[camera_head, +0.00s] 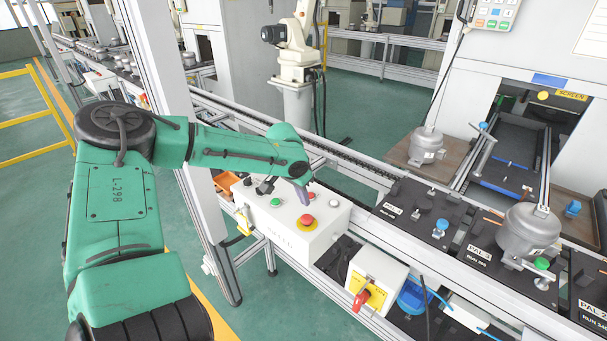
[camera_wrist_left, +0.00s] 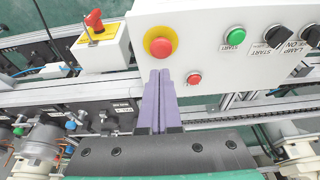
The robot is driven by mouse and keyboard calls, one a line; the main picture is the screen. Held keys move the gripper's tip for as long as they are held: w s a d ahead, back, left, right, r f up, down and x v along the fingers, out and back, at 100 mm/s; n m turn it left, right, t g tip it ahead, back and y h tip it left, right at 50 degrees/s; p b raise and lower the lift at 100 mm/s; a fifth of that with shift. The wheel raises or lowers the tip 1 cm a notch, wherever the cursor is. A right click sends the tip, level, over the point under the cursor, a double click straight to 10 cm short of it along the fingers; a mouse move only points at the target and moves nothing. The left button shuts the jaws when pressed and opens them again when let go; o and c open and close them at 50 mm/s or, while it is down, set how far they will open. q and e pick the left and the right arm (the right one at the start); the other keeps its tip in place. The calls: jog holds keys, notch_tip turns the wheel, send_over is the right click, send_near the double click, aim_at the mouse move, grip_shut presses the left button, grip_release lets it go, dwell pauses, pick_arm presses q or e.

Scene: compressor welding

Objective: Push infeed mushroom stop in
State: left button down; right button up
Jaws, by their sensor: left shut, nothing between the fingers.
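The infeed mushroom stop is a red button on a yellow ring (camera_head: 306,221) on the top of a white control box (camera_head: 290,240). My left gripper (camera_head: 303,194) has purple fingers, shut and empty, just above the box behind the stop. In the left wrist view the left fingertips (camera_wrist_left: 160,74) point at the stop, just below it in the picture; whether they touch it I cannot tell. My right gripper is in neither view.
On the same box are a green button (camera_wrist_left: 235,35), a small red button (camera_wrist_left: 194,78) and black knobs (camera_wrist_left: 278,36). A separate box carries a red rotary switch (camera_head: 361,299) on yellow. The conveyor rail (camera_head: 350,170) runs behind the box.

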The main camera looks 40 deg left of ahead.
pick_arm(q)
jog(key=v, duration=0.7)
jog(key=shift+s+a+r+b, duration=0.25)
jog(key=shift+r+b, duration=0.05)
jog(key=shift+r, duration=0.05)
jog(key=shift+a, duration=0.15)
jog(key=shift+f, duration=0.15)
